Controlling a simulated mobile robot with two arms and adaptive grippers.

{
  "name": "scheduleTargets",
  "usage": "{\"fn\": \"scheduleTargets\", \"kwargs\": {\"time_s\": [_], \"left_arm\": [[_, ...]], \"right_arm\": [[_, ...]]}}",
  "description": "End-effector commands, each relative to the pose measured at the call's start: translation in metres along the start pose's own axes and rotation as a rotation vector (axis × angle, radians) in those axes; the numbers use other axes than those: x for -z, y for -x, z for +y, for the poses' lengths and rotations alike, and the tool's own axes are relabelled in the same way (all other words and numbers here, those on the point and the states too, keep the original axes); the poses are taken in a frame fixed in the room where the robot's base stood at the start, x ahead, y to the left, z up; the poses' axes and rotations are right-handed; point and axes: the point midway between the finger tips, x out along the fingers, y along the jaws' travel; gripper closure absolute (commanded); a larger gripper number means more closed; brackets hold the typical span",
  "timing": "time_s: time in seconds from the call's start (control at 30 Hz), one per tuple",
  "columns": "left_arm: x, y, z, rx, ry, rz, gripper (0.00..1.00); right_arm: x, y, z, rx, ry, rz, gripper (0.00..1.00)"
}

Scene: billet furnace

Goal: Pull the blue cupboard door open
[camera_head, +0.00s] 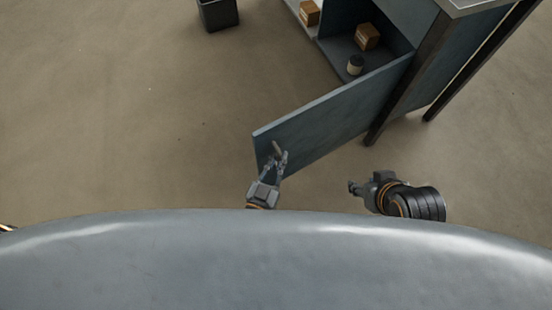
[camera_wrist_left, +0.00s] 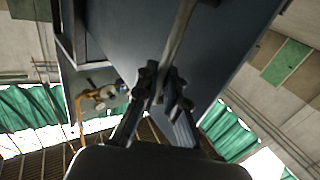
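The blue cupboard door (camera_head: 325,122) stands swung open from the dark cupboard, hinged on the right side near the cupboard's leg. Its bar handle (camera_head: 277,149) sits near the door's free edge. My left gripper (camera_head: 276,160) is at the handle; in the left wrist view the fingers (camera_wrist_left: 162,88) close on either side of the pale handle bar (camera_wrist_left: 178,40). The door's blue face (camera_wrist_left: 125,30) fills the upper middle there. My right gripper (camera_head: 355,187) is apart from the door, right of it; its finger opening is too small to tell.
Inside the cupboard are a brown box (camera_head: 367,37) and a pale can (camera_head: 355,65); another box (camera_head: 309,13) sits on the left side. A dark bin (camera_head: 217,13) stands at the top left. The floor left of the door is clear.

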Motion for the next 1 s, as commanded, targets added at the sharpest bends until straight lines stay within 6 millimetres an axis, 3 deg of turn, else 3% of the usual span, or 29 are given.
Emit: {"fn": "scheduleTargets", "kwargs": {"time_s": [0.03,0.47,0.5,0.6,1.0], "left_arm": [[-0.0057,0.0081,0.0244,-0.041,0.005,-0.02,1.0],[-0.0056,0.0065,0.0286,-0.045,0.011,-0.022,1.0],[-0.0056,0.0065,0.0287,-0.045,0.011,-0.023,0.81],[-0.006,0.0066,0.0283,-0.045,0.011,-0.023,0.75],[-0.0065,0.0069,0.0279,-0.045,0.01,-0.024,0.74]], "right_arm": [[-0.0011,0.0005,0.0001,0.0,0.0,-0.005,0.6],[-0.0024,0.0005,0.0005,-0.001,-0.001,-0.01,0.6],[-0.0023,0.0005,0.0005,-0.001,-0.001,-0.01,0.6],[-0.0022,0.0005,0.0005,-0.001,-0.001,-0.01,0.6],[-0.0019,0.0004,0.0004,-0.001,0.0,-0.008,0.6]]}}
